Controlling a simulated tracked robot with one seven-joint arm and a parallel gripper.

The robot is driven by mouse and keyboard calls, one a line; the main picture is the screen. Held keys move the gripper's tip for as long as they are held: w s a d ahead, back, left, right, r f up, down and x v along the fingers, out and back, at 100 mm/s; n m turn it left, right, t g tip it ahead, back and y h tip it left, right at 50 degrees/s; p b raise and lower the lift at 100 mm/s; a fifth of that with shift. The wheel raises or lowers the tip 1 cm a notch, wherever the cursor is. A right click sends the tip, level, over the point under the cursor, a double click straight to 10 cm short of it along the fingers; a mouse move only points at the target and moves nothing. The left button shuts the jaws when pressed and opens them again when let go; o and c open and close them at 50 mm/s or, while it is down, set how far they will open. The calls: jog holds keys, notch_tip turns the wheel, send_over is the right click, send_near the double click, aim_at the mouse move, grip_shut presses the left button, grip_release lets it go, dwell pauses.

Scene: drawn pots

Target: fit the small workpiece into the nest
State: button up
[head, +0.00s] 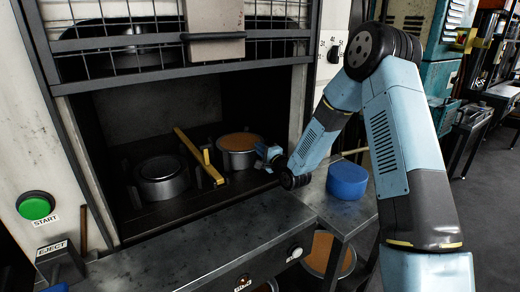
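Two round grey metal pots stand inside the dark machine chamber. The left pot (161,180) has a raised grey ring on top. The right pot (239,160) has a flat orange-brown top. I cannot tell for sure which of these is the nest or the small workpiece. A blue cylinder (347,180) stands upright on the side table, right of the chamber. My gripper (262,156) is inside the chamber opening, close against the right side of the right pot. Its fingers are too small and hidden to tell whether they are open or touching the pot.
A yellow bar (200,157) lies between the two pots. A wire-mesh guard (130,38) is raised above the opening. The metal ledge (205,235) in front is bare. A green START button (35,206) is at left. Round orange-topped items (326,254) sit below the side table.

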jog(key=o, duration=0.5)
jog(key=shift+c, duration=0.2)
